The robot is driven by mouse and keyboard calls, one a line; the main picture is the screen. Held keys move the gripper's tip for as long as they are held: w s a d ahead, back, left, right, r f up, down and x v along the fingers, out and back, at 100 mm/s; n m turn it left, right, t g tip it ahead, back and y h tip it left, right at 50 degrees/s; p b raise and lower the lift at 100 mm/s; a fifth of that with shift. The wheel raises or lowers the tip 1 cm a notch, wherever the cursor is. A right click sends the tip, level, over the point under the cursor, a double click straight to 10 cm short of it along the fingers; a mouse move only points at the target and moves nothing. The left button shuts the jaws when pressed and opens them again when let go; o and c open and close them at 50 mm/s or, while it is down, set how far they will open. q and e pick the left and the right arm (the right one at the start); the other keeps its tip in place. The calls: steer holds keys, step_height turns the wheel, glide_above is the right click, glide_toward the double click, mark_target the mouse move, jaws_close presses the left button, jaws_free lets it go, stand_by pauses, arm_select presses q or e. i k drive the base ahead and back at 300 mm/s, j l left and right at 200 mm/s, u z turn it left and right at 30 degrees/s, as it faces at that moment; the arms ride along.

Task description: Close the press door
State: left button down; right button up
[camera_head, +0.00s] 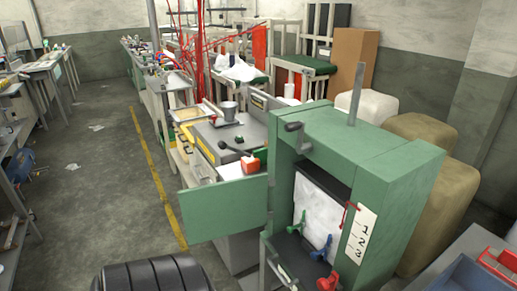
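The green press (390,160) stands at the right of the head view, with a dark opening facing the front. Its green door (222,210) is swung open and sticks out to the left from the press's left post. A white sheet (317,208) is inside the opening, with blue clamps (322,247) and a red clamp (328,282) at its lower part. A white label (361,232) hangs on the press's right side. Neither of my grippers shows in this view.
A workbench (225,135) with a metal cup (228,110) and a red-topped lever box (250,161) stands behind the door. Tan and white sacks (455,185) are at the right. A blue bin (475,275) is at the lower right. The floor (90,200) left of the door is mostly clear.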

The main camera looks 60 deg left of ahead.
mark_target(211, 211)
steer(key=j+z, duration=0.2)
steer(key=j, duration=0.2)
steer(key=k+j+z, duration=0.15)
steer(key=j, duration=0.3)
steer(key=j+z, duration=0.2)
steer(key=j, duration=0.2)
steer(key=k+j+z, duration=0.2)
steer(key=j, duration=0.2)
steer(key=j+z, duration=0.15)
steer(key=j, duration=0.25)
steer(key=k+j, duration=0.15)
steer(key=j, duration=0.2)
steer(key=k+j, duration=0.1)
steer(key=j, duration=0.25)
steer(key=k+j, duration=0.15)
steer(key=j, duration=0.2)
steer(key=k+j, duration=0.15)
steer(key=j, duration=0.2)
steer(key=k+j+z, duration=0.1)
steer(key=j, duration=0.25)
steer(key=k+j, duration=0.15)
steer(key=j, duration=0.15)
